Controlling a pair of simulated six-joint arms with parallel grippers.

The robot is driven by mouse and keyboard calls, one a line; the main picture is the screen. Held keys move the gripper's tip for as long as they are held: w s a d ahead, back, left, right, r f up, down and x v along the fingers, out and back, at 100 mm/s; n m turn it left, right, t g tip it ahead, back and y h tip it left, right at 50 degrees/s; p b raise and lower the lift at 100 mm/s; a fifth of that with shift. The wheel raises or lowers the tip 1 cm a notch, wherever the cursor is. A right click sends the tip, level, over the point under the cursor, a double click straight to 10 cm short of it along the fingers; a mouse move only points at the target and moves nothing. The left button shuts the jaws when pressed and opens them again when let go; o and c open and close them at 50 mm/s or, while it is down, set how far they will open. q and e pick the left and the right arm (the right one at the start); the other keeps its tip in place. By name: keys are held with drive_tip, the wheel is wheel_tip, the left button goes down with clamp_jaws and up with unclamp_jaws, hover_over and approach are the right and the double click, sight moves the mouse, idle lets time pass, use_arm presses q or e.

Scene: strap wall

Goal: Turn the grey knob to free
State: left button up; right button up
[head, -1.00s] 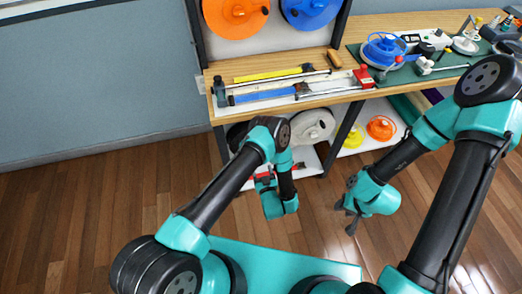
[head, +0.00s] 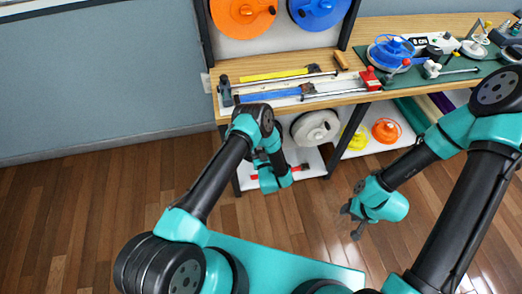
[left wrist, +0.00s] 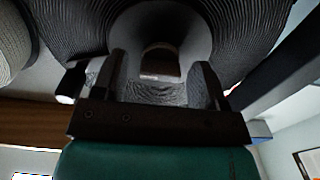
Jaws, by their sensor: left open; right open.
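In the left wrist view a large black ribbed reel (left wrist: 245,40) fills the top, with a smooth grey hub (left wrist: 195,28) at its middle. A small dark block (left wrist: 160,62) stands out at the hub's centre; I cannot tell surely whether it is the grey knob or which way it is set. My left gripper (left wrist: 161,75) is open, with one finger on each side of the block; contact is not visible. In the head view my left arm hides the reel, the knob and the left fingertips. My right gripper (head: 354,214) is open and empty above the floor.
The wooden bench (head: 410,32) above carries a blue bar (head: 270,95), a yellow bar (head: 275,75) and a red block (head: 369,79). A white reel (head: 316,127), a yellow reel (head: 355,138) and an orange reel (head: 386,131) sit beneath. The floor is clear.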

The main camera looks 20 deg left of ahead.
use_arm(q)
drive_tip(key=c, duration=0.9)
drive_tip(key=shift+n, duration=0.5)
drive_tip(key=n, duration=1.6)
drive_tip(key=shift+n, duration=0.4)
